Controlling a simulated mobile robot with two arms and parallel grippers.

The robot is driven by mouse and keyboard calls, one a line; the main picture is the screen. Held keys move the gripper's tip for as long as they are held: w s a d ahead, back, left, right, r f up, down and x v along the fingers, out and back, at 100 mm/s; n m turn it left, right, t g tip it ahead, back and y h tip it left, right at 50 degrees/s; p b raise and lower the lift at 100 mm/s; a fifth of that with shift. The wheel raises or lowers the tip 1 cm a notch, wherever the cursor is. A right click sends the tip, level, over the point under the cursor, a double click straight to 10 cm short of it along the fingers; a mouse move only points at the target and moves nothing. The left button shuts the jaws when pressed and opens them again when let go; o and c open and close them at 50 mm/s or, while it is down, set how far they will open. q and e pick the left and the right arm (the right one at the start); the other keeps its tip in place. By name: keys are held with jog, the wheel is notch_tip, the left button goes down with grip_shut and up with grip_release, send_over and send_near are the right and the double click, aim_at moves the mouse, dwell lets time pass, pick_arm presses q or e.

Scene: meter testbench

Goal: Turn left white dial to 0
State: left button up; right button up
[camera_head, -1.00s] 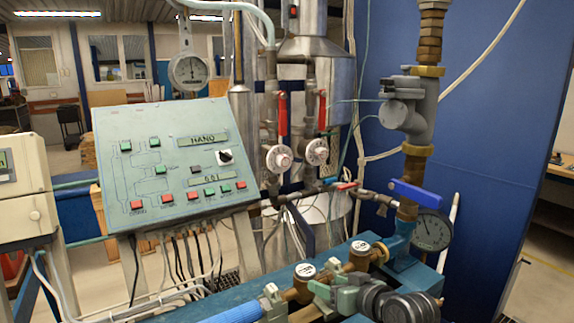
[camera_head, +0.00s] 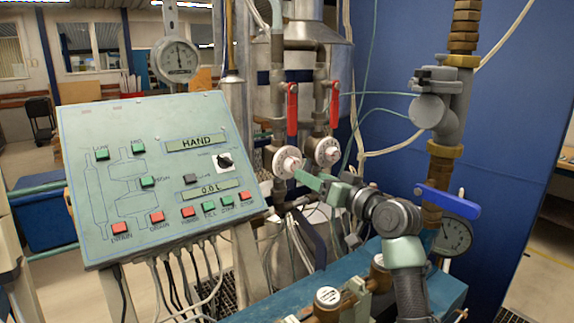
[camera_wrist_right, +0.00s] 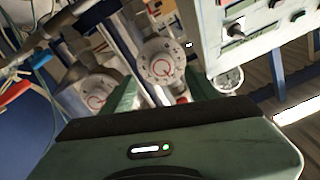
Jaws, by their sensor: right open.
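The left white dial (camera_head: 287,162) is a round knob with red and black markings on the pipework beside the control panel. The right white dial (camera_head: 327,152) sits just to its right. My right gripper (camera_head: 306,180) is open and reaches in from the lower right, its green fingers close to the left dial. In the right wrist view the left dial (camera_wrist_right: 161,62) lies ahead, roughly between the two green fingers, and the right dial (camera_wrist_right: 92,92) is off to the left. Contact with the dial cannot be told. My left gripper is out of view.
The sloped control panel (camera_head: 100,200) stands left of the dials. Red lever handles (camera_head: 292,110) rise above them. A blue-handled valve (camera_head: 447,200) and grey pipe stand at right. Brass fittings (camera_head: 328,298) and a blue bench lie below.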

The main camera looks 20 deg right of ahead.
aim_at(295, 168)
jog(key=x, duration=0.1)
jog(key=p+x, duration=0.1)
jog(key=x, duration=0.2)
jog(key=shift+a+r+p, duration=0.1)
jog(key=shift+r+p, duration=0.2)
jog(key=shift+r, duration=0.05)
jog(key=shift+x, duration=1.1)
jog(key=shift+w+a+f, duration=0.1)
jog(key=shift+w+f, duration=0.15)
jog(key=shift+f, duration=0.05)
jog(key=shift+w, duration=0.1)
grip_shut()
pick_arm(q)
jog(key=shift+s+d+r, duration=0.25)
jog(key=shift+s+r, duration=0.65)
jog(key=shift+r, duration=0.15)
